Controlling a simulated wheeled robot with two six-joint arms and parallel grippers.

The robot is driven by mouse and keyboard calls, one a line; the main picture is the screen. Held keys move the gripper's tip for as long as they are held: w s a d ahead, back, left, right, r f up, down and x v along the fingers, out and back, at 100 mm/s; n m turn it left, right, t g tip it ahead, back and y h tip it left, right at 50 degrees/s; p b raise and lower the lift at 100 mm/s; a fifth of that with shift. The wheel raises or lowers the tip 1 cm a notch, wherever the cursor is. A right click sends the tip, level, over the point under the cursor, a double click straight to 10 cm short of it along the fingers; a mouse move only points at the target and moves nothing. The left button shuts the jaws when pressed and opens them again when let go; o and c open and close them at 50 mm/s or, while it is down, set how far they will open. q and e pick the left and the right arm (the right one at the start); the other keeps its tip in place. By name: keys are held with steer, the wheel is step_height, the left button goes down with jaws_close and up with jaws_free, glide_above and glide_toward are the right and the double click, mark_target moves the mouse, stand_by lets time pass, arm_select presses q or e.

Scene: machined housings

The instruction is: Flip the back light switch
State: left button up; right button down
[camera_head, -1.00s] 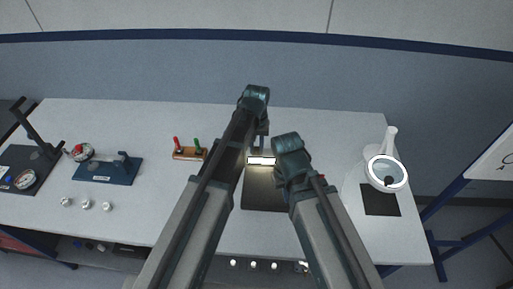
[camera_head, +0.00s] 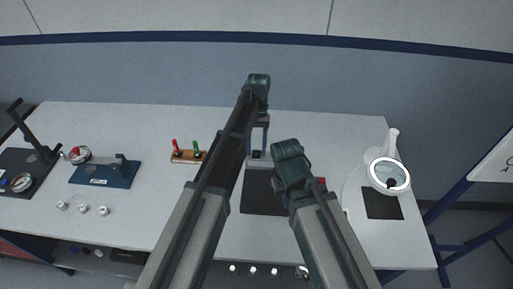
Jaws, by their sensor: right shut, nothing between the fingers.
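A bench lamp with a grey-blue frame (camera_head: 261,122) stands behind the dark mat (camera_head: 262,205) at the middle of the table. Its light bar is dark, and only part of it shows between my arms. I cannot make out a light switch; my arms cover much of the lamp. My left gripper (camera_head: 258,88) is at the back, over the top of the lamp frame; its fingers are hidden, so I cannot tell whether it is open. My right gripper (camera_head: 288,153) is lower and nearer, right of the lamp, shut with nothing visible in it.
A red-and-green-handled wooden block (camera_head: 187,155) stands left of my arms. A blue fixture (camera_head: 106,174) and several small white parts lie further left. A lit ring magnifier (camera_head: 389,174) stands at the right by a black mat (camera_head: 382,203). A red item (camera_head: 321,183) shows beside my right arm.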

arm_select(q)
steer(key=shift+w+r, duration=0.1)
steer(key=shift+r, duration=0.05)
steer(key=p+v, duration=1.2)
steer(key=v, duration=0.1)
steer(key=shift+r, duration=0.2)
stand_by(0.3)
steer(key=s+f+m+t+b, duration=0.2)
steer(key=s+f+b, duration=0.1)
steer(key=s, duration=0.9)
steer(key=s+a+f+m+t+y+b, duration=0.1)
steer(key=s+f, duration=0.5)
steer(key=s, duration=0.7)
steer(key=t+b, duration=0.1)
steer(key=b, duration=0.1)
steer(key=shift+m+t+b, duration=0.4)
